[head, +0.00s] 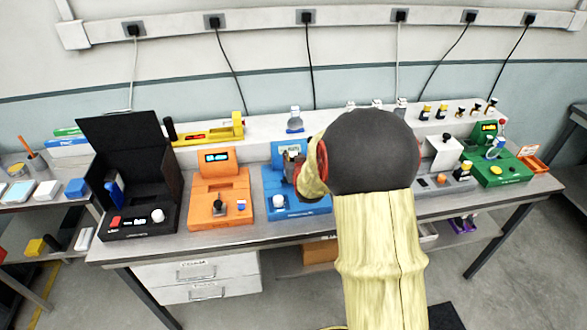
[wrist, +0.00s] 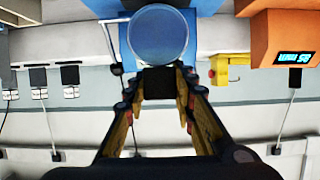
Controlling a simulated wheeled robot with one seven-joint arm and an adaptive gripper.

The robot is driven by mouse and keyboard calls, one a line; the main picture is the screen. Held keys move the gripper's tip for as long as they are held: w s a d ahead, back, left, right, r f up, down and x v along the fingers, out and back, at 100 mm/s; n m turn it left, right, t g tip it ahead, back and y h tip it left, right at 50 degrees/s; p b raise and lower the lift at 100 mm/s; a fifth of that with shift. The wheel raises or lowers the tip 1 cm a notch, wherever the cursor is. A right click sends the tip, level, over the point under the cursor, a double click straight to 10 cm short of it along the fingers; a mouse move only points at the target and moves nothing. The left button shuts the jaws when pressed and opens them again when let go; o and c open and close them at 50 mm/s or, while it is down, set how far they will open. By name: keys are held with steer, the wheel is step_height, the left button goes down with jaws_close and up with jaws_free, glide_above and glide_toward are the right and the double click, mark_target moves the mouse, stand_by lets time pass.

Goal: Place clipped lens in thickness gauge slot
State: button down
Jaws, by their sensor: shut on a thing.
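A round, clear bluish lens (wrist: 157,36) shows at the top of the wrist view. A dark clip (wrist: 160,82) lies just below it there. My gripper (wrist: 160,95) is shut on the clip, with the lens beyond the fingertips. In the head view my gripper (head: 292,170) is over the blue device (head: 310,207), partly hidden by my own arm; the lens cannot be made out there. The orange device (head: 222,195) with a lit display stands to the left. I cannot tell which device is the thickness gauge, and no slot is clearly visible.
A black open case (head: 130,160) stands left on the bench. A yellow tool (head: 215,132) and a small bottle (head: 295,120) are on the back shelf. Grey (head: 445,180) and green (head: 497,170) devices are at the right. The bench's front strip (head: 205,238) is clear.

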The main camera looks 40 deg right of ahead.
steer(key=shift+w+d+f, duration=0.4)
steer(key=shift+w+f, duration=0.05)
steer(key=shift+f, duration=0.25)
steer(key=shift+f+b, duration=0.4)
steer(key=shift+f, duration=1.2)
steer(key=shift+f, duration=0.1)
steer(key=shift+f, duration=0.15)
steer(key=c, duration=1.6)
jaws_free()
steer(key=shift+o, duration=0.6)
steer(key=shift+r, duration=0.2)
